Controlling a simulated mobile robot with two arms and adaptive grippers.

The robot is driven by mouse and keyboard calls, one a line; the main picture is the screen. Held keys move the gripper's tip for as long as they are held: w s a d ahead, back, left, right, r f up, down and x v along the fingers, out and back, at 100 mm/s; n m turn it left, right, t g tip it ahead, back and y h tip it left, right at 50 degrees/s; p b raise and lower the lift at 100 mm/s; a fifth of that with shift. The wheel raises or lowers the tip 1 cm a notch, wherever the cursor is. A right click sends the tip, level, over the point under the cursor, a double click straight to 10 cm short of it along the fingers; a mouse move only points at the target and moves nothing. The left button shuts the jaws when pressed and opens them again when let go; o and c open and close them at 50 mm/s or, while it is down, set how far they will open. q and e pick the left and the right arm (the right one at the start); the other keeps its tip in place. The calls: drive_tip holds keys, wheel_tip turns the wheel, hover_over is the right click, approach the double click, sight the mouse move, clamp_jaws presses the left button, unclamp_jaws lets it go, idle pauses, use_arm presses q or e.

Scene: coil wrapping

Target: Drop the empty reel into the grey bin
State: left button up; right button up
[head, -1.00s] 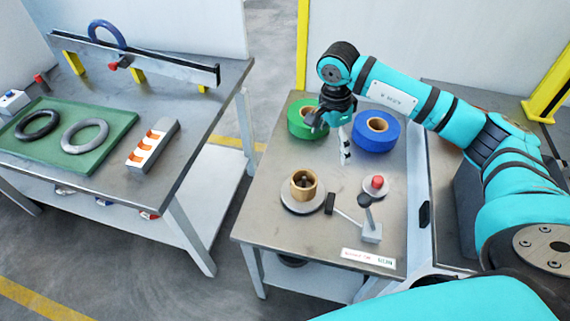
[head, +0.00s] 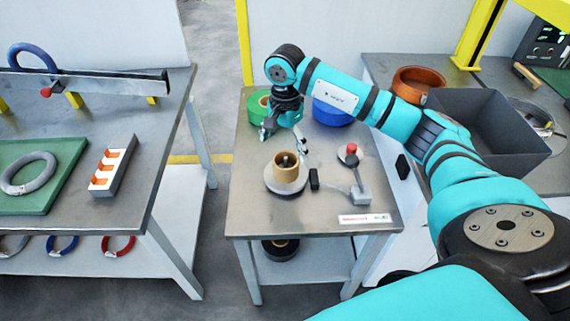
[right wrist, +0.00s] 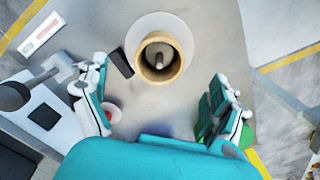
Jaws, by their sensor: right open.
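The empty reel (head: 287,172) is a brown, hollow core standing upright on a spindle with a pale round base, on the middle table. It also shows in the right wrist view (right wrist: 160,60), with the spindle inside it. My right gripper (head: 285,142) is open and empty, above the table and just behind the reel. In the right wrist view its two fingers (right wrist: 160,78) are spread to either side, with the reel ahead between them. The grey bin (head: 487,128) stands on the right-hand table, partly behind my right arm. My left gripper is out of view.
A green roll (head: 257,104) and a blue roll (head: 333,112) sit at the back of the middle table, partly hidden by my arm. A red-topped button (head: 351,150) and a small lever stand right of the reel. An orange-brown ring (head: 418,82) lies behind the bin.

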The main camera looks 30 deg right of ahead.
sight(285, 166)
wheel_tip(285, 166, down, 8)
drive_tip(key=shift+r, duration=0.25)
drive_tip(key=shift+f, duration=0.55)
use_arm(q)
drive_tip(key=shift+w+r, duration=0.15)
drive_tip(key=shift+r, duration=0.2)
use_arm(e)
drive_tip(key=shift+f, duration=0.15)
drive_tip(key=shift+c, duration=0.2)
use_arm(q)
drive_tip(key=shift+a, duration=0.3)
use_arm(e)
drive_tip(key=c, duration=1.2)
drive_tip(key=o, duration=0.7)
drive_tip(key=shift+p, duration=0.3)
drive_tip(key=c, duration=0.8)
drive_tip(key=shift+o, duration=0.2)
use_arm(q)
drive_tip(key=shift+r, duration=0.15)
use_arm(e)
drive_tip(key=shift+r, duration=0.2)
